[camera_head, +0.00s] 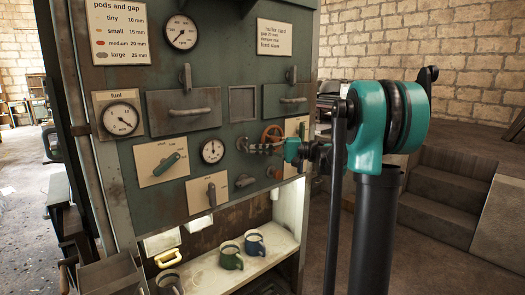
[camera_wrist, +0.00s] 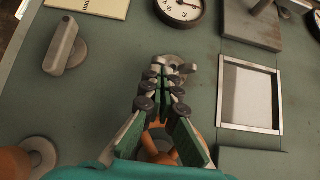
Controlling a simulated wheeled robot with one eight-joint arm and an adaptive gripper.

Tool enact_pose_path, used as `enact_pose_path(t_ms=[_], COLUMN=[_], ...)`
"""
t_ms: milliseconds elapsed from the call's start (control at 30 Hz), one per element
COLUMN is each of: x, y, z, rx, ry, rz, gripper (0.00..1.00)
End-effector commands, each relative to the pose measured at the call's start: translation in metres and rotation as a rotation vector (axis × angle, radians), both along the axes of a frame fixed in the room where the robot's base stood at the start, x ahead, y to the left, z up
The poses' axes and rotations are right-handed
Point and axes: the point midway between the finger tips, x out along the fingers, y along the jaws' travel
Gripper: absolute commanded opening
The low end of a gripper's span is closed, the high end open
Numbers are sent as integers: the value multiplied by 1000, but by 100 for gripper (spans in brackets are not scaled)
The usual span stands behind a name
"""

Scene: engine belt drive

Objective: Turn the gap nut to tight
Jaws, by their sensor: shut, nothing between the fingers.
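A small grey metal piece with rounded lobes, apparently the gap nut (camera_wrist: 174,64), sits on the green panel just beyond my fingertips in the wrist view. My gripper (camera_wrist: 162,78) points at it with its fingers together and nothing held. The fingertips overlap the nut's near side in the picture; I cannot tell whether they touch it. In the head view my gripper (camera_head: 250,148) reaches the panel from the right, beside the round dial (camera_head: 212,151), and largely hides the nut. No tight marking is readable there.
An orange wheel (camera_head: 272,135) lies behind my gripper, with a smaller orange knob (camera_head: 275,172) below. A grey lever (camera_head: 245,181) and a framed window (camera_head: 243,103) are close by. Mugs (camera_head: 231,256) stand on the shelf below.

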Motion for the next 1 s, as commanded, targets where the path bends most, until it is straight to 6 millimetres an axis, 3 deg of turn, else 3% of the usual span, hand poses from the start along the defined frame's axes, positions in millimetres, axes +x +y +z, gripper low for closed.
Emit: enact_pose_path(t_ms=[1000], x=[-1], y=[2], z=[-4], rx=[99], ry=[72], rz=[0], gripper=[0])
